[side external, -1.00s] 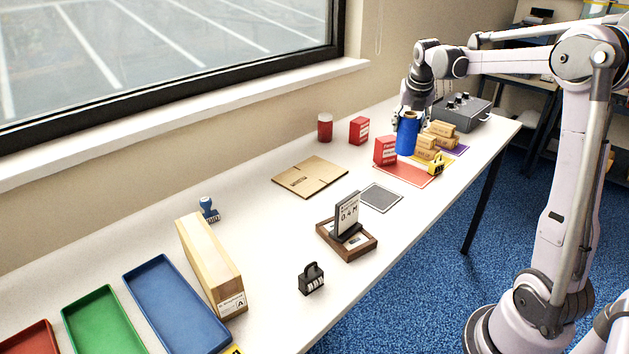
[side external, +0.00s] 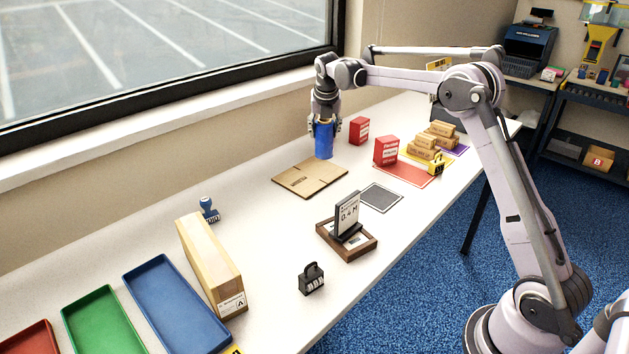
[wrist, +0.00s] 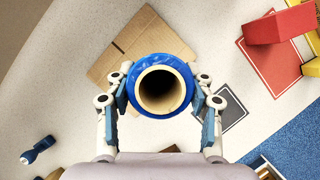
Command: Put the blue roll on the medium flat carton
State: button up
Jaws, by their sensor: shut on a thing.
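The blue roll (side external: 323,141) is upright in my gripper (side external: 323,124), over the far right edge of the flat carton in the side view. In the wrist view the roll (wrist: 161,88) shows end-on, with a tan core, between both fingers of my gripper (wrist: 161,98). The flat brown carton (side external: 308,178) lies on the white table. In the wrist view the carton (wrist: 125,45) shows behind and up-left of the roll, partly hidden by it. I cannot tell how far the roll is above the table.
Red boxes (side external: 386,151) stand right of the carton, one on a red mat (side external: 405,175). A dark grey mat (side external: 381,197) and a wooden tray with a sign (side external: 347,238) lie nearer. Small cartons (side external: 424,152) are stacked farther right.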

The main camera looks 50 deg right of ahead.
jog(key=shift+w+a+f, duration=0.5)
jog(key=shift+f, duration=0.6)
jog(key=shift+w+a+f, duration=0.45)
jog(key=shift+w+f, duration=0.1)
jog(key=shift+f, duration=0.55)
jog(key=shift+w+a+f, duration=0.5)
jog(key=shift+f, duration=0.6)
jog(key=shift+f, duration=0.1)
jog(key=o, duration=1.3)
jog(key=shift+o, duration=0.2)
